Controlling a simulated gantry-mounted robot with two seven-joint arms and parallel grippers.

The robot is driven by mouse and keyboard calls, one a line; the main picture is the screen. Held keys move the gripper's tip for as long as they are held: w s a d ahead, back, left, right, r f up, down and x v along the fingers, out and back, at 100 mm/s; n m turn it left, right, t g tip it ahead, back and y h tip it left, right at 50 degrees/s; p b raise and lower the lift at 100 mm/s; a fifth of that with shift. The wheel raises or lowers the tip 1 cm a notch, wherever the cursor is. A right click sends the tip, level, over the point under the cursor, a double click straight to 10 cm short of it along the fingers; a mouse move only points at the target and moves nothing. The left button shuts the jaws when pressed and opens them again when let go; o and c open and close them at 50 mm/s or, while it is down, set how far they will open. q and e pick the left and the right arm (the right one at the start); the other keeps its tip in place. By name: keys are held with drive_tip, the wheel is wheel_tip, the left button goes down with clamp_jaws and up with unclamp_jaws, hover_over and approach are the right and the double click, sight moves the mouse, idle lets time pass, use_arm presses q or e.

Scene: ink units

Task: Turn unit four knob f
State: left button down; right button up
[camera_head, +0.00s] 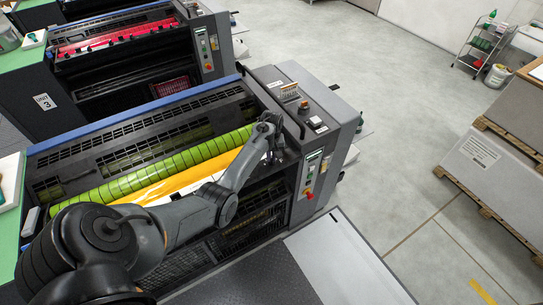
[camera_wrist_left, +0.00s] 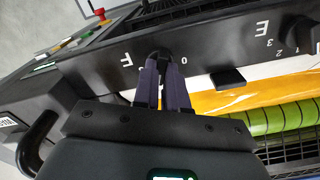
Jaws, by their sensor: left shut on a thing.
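My left arm reaches over the ink unit with the green roller (camera_head: 150,177) and the yellow ink (camera_head: 200,177). My left gripper (camera_head: 270,133) is at the unit's right end, close to the control housing. In the left wrist view, my left gripper (camera_wrist_left: 160,72) points at a black panel (camera_wrist_left: 215,50) marked F, 0 and E. Its fingers are shut on a dark knob (camera_wrist_left: 160,57) between the F and the 0, and they hide most of it. The knob's pointer cannot be made out. My right gripper is not in view.
A control panel (camera_head: 311,172) with a red button (camera_head: 309,196) is on the housing's front. Unit 3 (camera_head: 125,40) with a red roller stands behind. A dark tab (camera_wrist_left: 228,78) sits below the E side of the panel. A grey step plate (camera_head: 255,275) lies in front.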

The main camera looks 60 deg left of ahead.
use_arm(q)
drive_tip(key=shift+r+m+p, duration=0.2)
drive_tip(key=shift+m+p, duration=0.8)
drive_tip(key=m+p, duration=0.1)
drive_tip(key=m, duration=0.1)
drive_tip(key=shift+m+p, duration=0.3)
drive_tip(key=shift+p, duration=0.05)
drive_tip(key=shift+m+p, duration=0.6)
drive_tip(key=shift+m, duration=0.6)
drive_tip(key=shift+w+d+f+m+p, duration=0.1)
drive_tip(key=shift+m+p, duration=0.15)
drive_tip(key=shift+m, duration=0.5)
drive_tip(key=shift+f+m+p, duration=0.1)
drive_tip(key=shift+m+p, duration=0.15)
drive_tip(key=shift+m, duration=0.5)
drive_tip(key=c, duration=1.2)
unclamp_jaws()
